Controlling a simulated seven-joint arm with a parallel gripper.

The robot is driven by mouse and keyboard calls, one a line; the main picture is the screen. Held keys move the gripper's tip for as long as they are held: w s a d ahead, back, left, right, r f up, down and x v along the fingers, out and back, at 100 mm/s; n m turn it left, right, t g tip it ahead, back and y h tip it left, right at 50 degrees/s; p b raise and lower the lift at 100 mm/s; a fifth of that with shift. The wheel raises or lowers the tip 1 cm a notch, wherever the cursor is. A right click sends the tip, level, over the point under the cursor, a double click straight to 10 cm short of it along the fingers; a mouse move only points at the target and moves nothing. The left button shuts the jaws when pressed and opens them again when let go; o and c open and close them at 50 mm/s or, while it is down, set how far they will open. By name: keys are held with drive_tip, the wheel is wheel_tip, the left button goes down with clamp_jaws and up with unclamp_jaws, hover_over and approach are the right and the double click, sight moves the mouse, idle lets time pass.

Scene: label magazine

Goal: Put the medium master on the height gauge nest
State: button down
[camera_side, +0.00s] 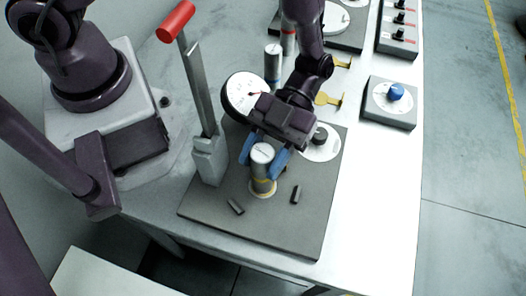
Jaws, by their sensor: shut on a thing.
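A silver cylinder with a yellow band (262,175), apparently the medium master, stands upright between the blue fingers of my gripper (263,158). My gripper is shut on its upper part, coming from above. Its lower end is at the pale round nest (263,194) on the dark base plate (220,212). I cannot tell whether it rests on the nest or hangs just above it. The white gauge dial (240,92) is behind my gripper and partly hidden by it.
A tall lever with a red handle (176,20) rises left of my gripper. A white disc with a black knob (320,142) sits to the right. Other cylinders (272,62) stand behind. A blue-knob box (390,102) is further right.

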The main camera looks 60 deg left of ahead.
drive_tip(key=shift+f, duration=0.15)
drive_tip(key=c, duration=0.6)
unclamp_jaws()
drive_tip(key=shift+f, duration=0.1)
